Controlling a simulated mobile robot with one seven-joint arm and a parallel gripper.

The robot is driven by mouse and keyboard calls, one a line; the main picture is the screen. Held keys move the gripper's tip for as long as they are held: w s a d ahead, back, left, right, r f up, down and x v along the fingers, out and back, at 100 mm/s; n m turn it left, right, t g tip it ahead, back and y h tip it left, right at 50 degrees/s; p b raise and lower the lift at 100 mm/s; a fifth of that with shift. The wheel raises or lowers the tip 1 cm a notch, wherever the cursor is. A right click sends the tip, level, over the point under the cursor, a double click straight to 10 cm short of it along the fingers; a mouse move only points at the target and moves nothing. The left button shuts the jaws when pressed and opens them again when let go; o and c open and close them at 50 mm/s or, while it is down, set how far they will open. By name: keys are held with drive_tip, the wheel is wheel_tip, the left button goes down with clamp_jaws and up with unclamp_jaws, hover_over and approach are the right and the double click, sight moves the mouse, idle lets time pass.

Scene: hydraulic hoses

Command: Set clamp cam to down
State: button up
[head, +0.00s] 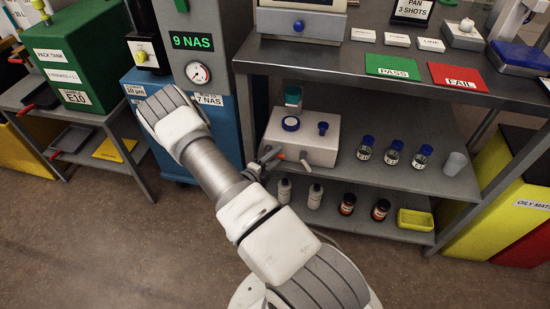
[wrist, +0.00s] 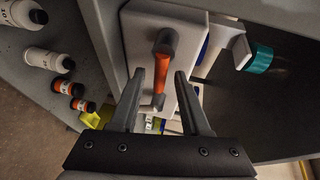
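The clamp cam lever, with an orange grip (wrist: 161,72) and a dark rounded pivot end, is on the front of a white box (wrist: 137,35). In the wrist view the lever runs from its pivot at the top down toward the bottom of the picture. My gripper (wrist: 160,76) is open, with one finger on each side of the orange grip and visible gaps to both. In the head view the white box (head: 322,128) stands on the middle shelf, and my arm reaches to its front left. The lever is small and partly hidden there.
The shelf (head: 435,185) also holds blue-capped vials (head: 393,153) and a grey cup (head: 455,163). Bottles (head: 315,196) and a yellow tray (head: 415,219) stand below. A teal-capped container (wrist: 258,58) is near the box. The bench top overhangs the shelf; the floor in front is clear.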

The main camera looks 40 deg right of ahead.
clamp_jaws()
drive_tip(key=shift+m+p, duration=0.3)
drive_tip(key=shift+p, duration=0.1)
drive_tip(key=f+m+t+y+p, duration=0.1)
drive_tip(key=m+p, duration=0.1)
drive_tip(key=f+m+t+y+p, duration=0.1)
drive_tip(key=m+y+p, duration=0.1)
drive_tip(key=m, duration=0.1)
drive_tip(key=w+a+m+t+y+p, duration=0.1)
drive_tip(key=m+y+p, duration=0.1)
drive_tip(key=shift+f+m, duration=0.3)
drive_tip(key=shift+f, duration=0.1)
idle(0.6)
drive_tip(key=shift+o, duration=0.5)
unclamp_jaws()
